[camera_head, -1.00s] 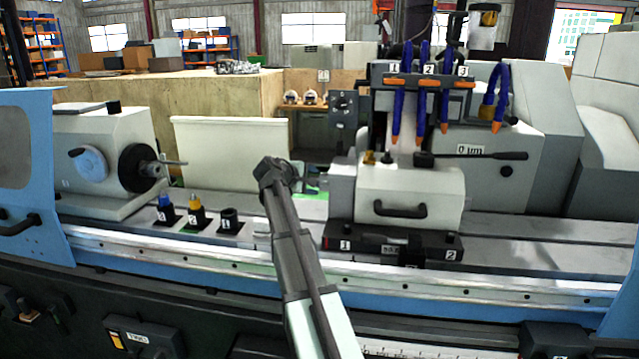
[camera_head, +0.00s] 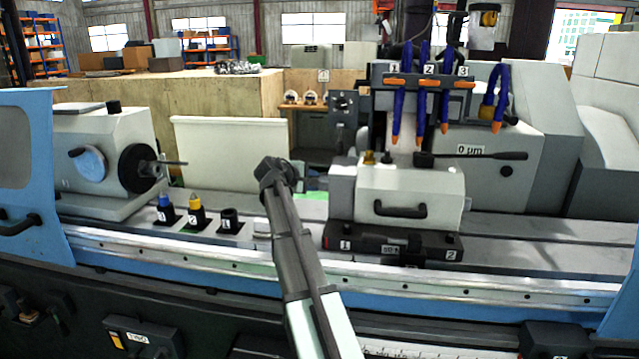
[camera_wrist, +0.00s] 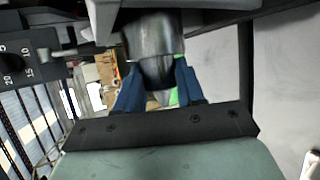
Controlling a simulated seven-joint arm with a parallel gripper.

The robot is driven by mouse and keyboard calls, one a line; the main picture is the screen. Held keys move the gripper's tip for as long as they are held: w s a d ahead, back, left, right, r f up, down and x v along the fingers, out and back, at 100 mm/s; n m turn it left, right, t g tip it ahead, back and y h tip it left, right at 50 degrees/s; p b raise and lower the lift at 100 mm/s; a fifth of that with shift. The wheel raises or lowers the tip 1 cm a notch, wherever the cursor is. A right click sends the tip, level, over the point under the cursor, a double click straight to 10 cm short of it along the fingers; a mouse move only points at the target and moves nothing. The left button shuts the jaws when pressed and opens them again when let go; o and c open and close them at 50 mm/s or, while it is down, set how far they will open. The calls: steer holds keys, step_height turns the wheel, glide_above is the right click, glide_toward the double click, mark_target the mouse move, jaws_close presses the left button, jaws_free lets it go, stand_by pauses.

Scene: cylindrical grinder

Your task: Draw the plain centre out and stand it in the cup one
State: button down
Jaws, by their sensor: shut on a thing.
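The plain centre (camera_wrist: 158,70) is a smooth grey metal piece between my blue fingers in the wrist view. My gripper (camera_wrist: 158,88) is shut on it, one finger on each side. In the head view my gripper is mostly hidden by my own wrist, just left of the tailstock (camera_head: 410,190). I cannot tell how much of the centre is inside the tailstock. Three black cups stand on the table to the left. The rightmost cup (camera_head: 230,222) looks empty; its label is too small to read surely. The others hold a blue-topped piece (camera_head: 164,200) and a yellow-topped piece (camera_head: 194,202).
The workhead (camera_head: 100,150) with its dark chuck stands at the left. Blue coolant hoses (camera_head: 421,100) hang above the tailstock. A black lever (camera_head: 480,156) sticks out rightward. The table between the cups and the tailstock is fairly clear.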

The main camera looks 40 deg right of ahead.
steer(key=shift+w, duration=0.1)
stand_by(0.3)
steer(key=w+a, duration=0.6)
stand_by(1.7)
steer(key=shift+r, duration=0.15)
step_height(320, 180, up, 6)
steer(key=shift+s+f, duration=0.1)
stand_by(0.9)
